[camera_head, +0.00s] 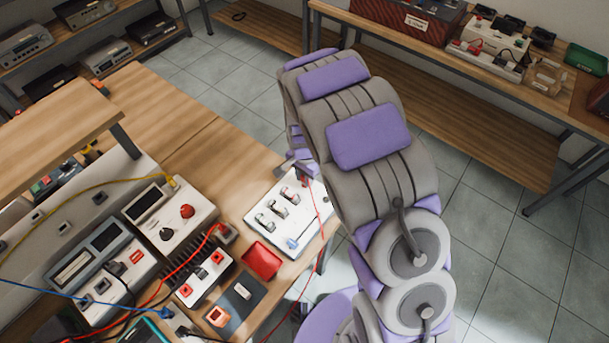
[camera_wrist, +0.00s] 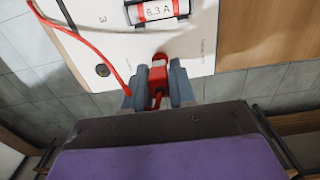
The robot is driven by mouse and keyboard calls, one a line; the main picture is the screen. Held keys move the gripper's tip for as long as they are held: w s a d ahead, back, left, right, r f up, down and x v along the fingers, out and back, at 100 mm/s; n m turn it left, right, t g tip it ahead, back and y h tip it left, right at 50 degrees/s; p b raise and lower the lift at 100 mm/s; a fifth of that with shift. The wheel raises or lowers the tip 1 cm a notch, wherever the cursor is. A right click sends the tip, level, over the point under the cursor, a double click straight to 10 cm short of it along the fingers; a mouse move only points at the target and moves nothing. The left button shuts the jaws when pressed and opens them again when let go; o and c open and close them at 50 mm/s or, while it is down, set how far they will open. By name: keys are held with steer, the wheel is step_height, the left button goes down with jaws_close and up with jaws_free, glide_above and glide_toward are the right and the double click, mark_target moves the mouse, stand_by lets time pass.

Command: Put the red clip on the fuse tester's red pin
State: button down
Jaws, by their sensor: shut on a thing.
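The fuse tester appears to be the white board (camera_head: 262,217) with several fuses at the bench's right end; part of the board (camera_wrist: 100,42) fills the top of the wrist view. My gripper (camera_head: 302,168) is over its far part, largely hidden by my arm in the head view. In the wrist view my gripper (camera_wrist: 158,90) is shut on the red clip (camera_wrist: 158,76), which points toward the fuse marked 6.3 A (camera_wrist: 158,11). A rounded red tip shows at the clip's front; I cannot tell whether it is the red pin or whether they touch.
A red cable (camera_wrist: 84,37) curves left of the clip, past a black round spot (camera_wrist: 102,70) on the board. A red tray (camera_head: 262,260) and a dark mat (camera_head: 240,300) lie nearby. Instruments and cables crowd the bench's left; open floor lies to the right.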

steer(key=shift+f, duration=0.7)
stand_by(0.7)
steer(key=c, duration=0.8)
jaws_free()
steer(key=shift+c, duration=0.2)
step_height(320, 180, up, 17)
steer(key=p, duration=0.3)
steer(key=shift+r, duration=0.15)
steer(key=shift+a, duration=0.1)
